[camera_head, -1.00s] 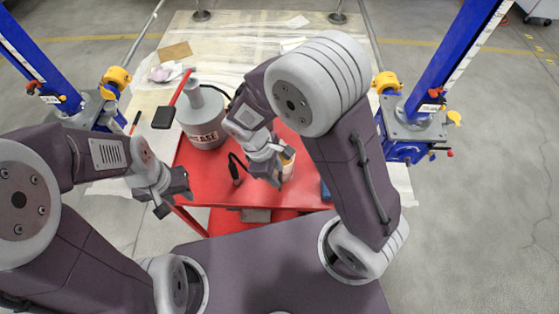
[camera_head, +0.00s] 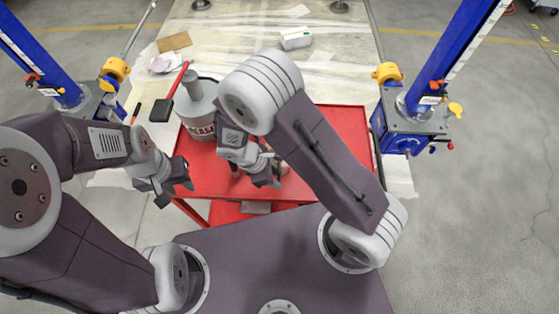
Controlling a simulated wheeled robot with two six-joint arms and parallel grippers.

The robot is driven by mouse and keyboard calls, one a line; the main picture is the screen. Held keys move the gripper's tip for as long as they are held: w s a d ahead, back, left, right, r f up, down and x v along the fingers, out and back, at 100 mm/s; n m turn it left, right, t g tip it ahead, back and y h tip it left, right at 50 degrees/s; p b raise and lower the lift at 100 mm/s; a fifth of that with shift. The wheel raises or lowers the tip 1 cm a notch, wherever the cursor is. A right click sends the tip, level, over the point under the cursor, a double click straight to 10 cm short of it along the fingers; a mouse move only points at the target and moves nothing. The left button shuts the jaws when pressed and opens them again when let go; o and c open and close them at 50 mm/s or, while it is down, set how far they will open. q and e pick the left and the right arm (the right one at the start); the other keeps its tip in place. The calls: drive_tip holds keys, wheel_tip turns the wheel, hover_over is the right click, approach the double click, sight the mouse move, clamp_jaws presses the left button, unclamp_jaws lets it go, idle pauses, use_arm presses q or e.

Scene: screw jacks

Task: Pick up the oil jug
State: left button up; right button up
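No object here is clearly labelled as the oil jug. A small pale item (camera_head: 285,168) shows only in part on the red cart, right beside my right gripper. My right gripper (camera_head: 271,178) hangs low over the cart top, and its own body hides its fingertips. I cannot tell whether it touches the pale item. My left gripper (camera_head: 177,192) is open and empty, off the left edge of the cart.
The red cart (camera_head: 340,120) carries a grey grease can (camera_head: 201,108). A red-handled black tool (camera_head: 162,110) lies left of it. Blue screw jacks stand left (camera_head: 90,98) and right (camera_head: 405,128). A white box (camera_head: 295,38) lies on the sheet behind. The cart's right rear is clear.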

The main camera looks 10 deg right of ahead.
drive_tip(key=shift+x, duration=1)
clamp_jaws()
drive_tip(key=shift+r, duration=0.1)
idle(0.5)
